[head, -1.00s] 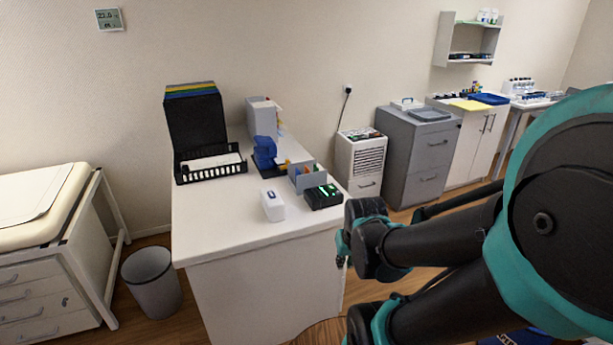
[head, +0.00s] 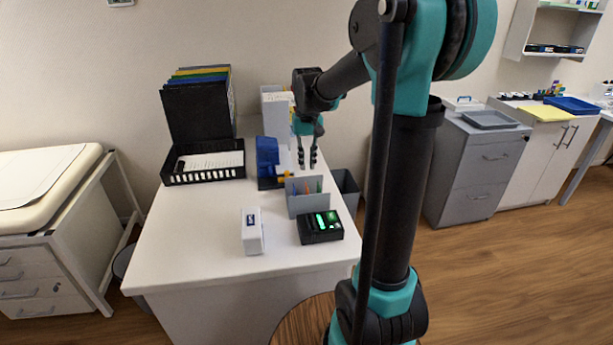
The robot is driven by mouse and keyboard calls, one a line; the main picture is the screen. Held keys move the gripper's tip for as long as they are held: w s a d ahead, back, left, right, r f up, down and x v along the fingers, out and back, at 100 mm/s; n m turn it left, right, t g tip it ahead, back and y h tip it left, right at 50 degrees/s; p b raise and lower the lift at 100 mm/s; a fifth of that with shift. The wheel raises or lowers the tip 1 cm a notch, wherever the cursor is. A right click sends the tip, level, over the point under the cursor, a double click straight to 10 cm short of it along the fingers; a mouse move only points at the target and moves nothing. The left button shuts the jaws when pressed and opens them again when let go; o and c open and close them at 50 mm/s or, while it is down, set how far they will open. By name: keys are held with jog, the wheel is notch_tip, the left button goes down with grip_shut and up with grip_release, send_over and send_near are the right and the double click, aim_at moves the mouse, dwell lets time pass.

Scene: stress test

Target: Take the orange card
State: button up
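A small orange-yellow piece (head: 284,175) shows beside a blue holder (head: 267,152) on the white desk; it is too small to tell if it is the orange card. My gripper (head: 307,163) hangs over the far right part of the desk with its fingers pointing down. The two fingers are apart with nothing seen between them. The gripper is just right of the blue holder and appears above the grey divided box (head: 306,204), which holds thin coloured items. Contact with anything cannot be told.
A black tray (head: 203,178) with paper and a dark file rack (head: 198,112) stand at the back left. A white box (head: 252,238) and a black device with a green display (head: 320,238) are near the front. The desk's left front (head: 185,245) is clear.

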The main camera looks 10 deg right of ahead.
jog(key=shift+w+f, duration=0.15)
jog(key=shift+f, duration=1.5)
jog(key=shift+w+f, duration=0.15)
jog(key=shift+f, duration=1.45)
jog(key=shift+w+f, duration=0.15)
jog(key=shift+f, duration=1.5)
jog(key=shift+c, duration=0.3)
grip_shut()
jog(key=shift+r, duration=2.55)
jog(key=shift+r, duration=2.5)
